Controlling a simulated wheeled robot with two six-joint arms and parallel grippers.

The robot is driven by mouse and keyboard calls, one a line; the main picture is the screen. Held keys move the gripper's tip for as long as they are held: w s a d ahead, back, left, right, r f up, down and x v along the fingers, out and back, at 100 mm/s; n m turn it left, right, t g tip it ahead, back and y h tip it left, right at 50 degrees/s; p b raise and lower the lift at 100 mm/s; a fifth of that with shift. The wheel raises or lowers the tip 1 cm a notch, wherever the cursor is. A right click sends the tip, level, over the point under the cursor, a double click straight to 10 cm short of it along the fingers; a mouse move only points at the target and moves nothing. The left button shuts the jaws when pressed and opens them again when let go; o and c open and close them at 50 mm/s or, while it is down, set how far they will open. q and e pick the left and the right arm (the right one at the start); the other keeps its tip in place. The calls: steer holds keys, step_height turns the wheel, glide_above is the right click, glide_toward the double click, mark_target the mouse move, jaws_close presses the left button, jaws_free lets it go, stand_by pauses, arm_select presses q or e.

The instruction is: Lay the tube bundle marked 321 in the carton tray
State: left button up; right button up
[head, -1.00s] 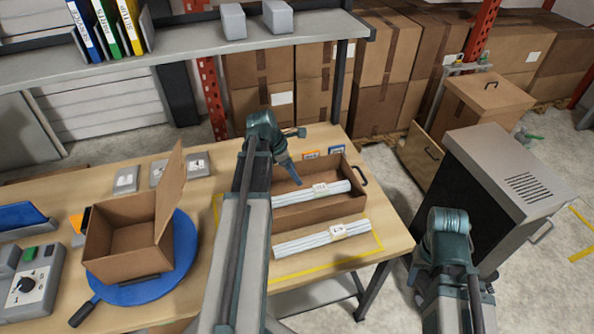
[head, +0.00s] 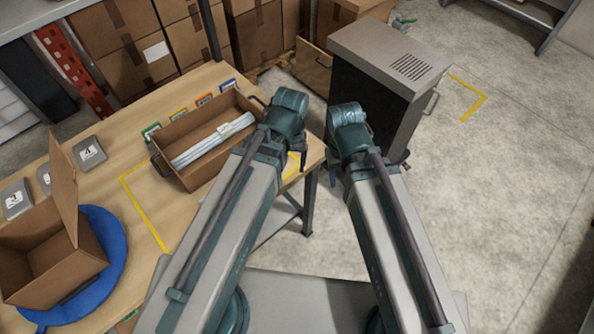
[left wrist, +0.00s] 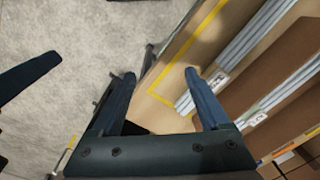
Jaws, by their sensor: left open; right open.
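The brown carton tray (head: 194,182) stands on the table left of my left arm in the head view. A pale tube bundle (head: 196,152) with a white label lies in it; it also shows in the left wrist view (left wrist: 285,94). A second labelled bundle (left wrist: 238,52) lies on the table beside the tray; my left arm hides it in the head view. I cannot read either mark. My left gripper (head: 298,155) is open and empty at the table's right edge; in its wrist view (left wrist: 160,73) one finger is close to the second bundle. My right gripper (head: 337,150) is open, beyond the table edge.
A yellow line (head: 143,212) marks the table area around the tray. An open carton (head: 50,262) stands on a blue disc (head: 112,240) at the left. A dark cabinet (head: 375,95) stands close beyond my grippers.

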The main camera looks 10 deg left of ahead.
arm_select(q)
steer(key=s+d+m, duration=0.1)
steer(key=m, duration=0.1)
steer(key=s+d+m+y, duration=0.1)
steer(key=m, duration=0.1)
steer(key=shift+s+d, duration=0.3)
steer(key=shift+d, duration=0.05)
